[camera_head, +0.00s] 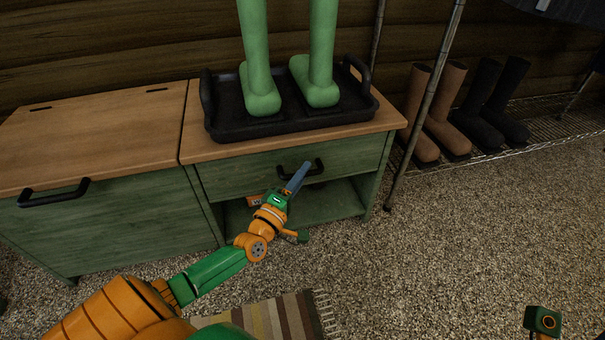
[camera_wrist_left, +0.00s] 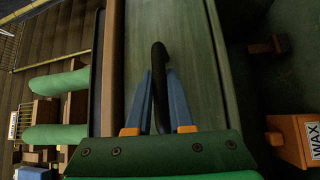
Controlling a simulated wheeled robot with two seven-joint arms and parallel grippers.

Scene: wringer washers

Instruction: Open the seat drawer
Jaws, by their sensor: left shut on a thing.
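The seat drawer (camera_head: 235,173) has a green wooden front below the right half of the bench top. Its front looks about flush with the cabinet. Its black bar handle (camera_head: 318,167) is partly hidden by my left gripper (camera_head: 303,170), which reaches in from the front. In the left wrist view, the blue fingers of my left gripper (camera_wrist_left: 158,95) are on either side of the black handle (camera_wrist_left: 158,58), shut on it. The green drawer front (camera_wrist_left: 200,50) lies behind them. My right gripper's fingers are not in view.
A black tray (camera_head: 290,127) with green boots (camera_head: 261,90) stands on the bench top above the drawer. Below is an open shelf (camera_head: 340,200); a wax box (camera_wrist_left: 292,140) shows beside the fingers. A boot rack (camera_head: 545,118) stands right. Gravelly floor in front is mostly clear, with a striped rug (camera_head: 270,315).

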